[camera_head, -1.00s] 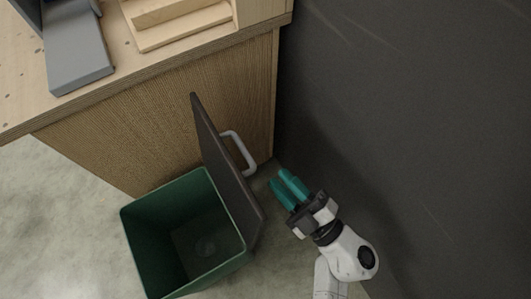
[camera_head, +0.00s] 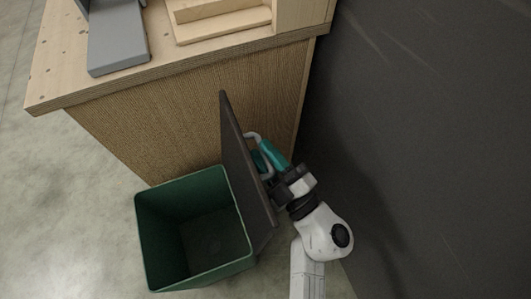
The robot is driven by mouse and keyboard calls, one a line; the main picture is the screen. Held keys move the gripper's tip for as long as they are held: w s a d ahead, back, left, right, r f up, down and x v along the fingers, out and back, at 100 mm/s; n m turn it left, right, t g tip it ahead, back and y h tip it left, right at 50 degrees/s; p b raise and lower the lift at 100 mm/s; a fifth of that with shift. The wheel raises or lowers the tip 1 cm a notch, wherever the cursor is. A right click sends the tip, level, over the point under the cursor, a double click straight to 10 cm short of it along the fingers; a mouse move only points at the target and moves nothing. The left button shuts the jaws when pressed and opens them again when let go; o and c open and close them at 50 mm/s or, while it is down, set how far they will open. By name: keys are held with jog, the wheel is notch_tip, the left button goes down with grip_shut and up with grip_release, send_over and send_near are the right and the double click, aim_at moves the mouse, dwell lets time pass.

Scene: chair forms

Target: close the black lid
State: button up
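The black lid (camera_head: 241,165) stands open, nearly upright, along the right edge of the green bin (camera_head: 146,235). The bin's open top shows an empty inside. A light grey handle (camera_head: 252,134) sits on the lid's right face, partly covered by my gripper. My gripper (camera_head: 264,158), with teal fingers, is right of the lid, close against its outer face at the handle. One finger shows clearly; the other is partly hidden behind the lid side and handle. I cannot tell whether the fingers are closed on the handle or touching the lid.
A wooden cabinet (camera_head: 190,120) stands behind the bin, with a grey block (camera_head: 117,40) and a wooden tray (camera_head: 220,27) on top. A dark wall (camera_head: 440,130) rises at the right, close to my arm. Bare floor (camera_head: 70,210) lies left of the bin.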

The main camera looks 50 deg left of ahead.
jog(key=shift+c, duration=0.2)
grip_shut()
dwell(0.4)
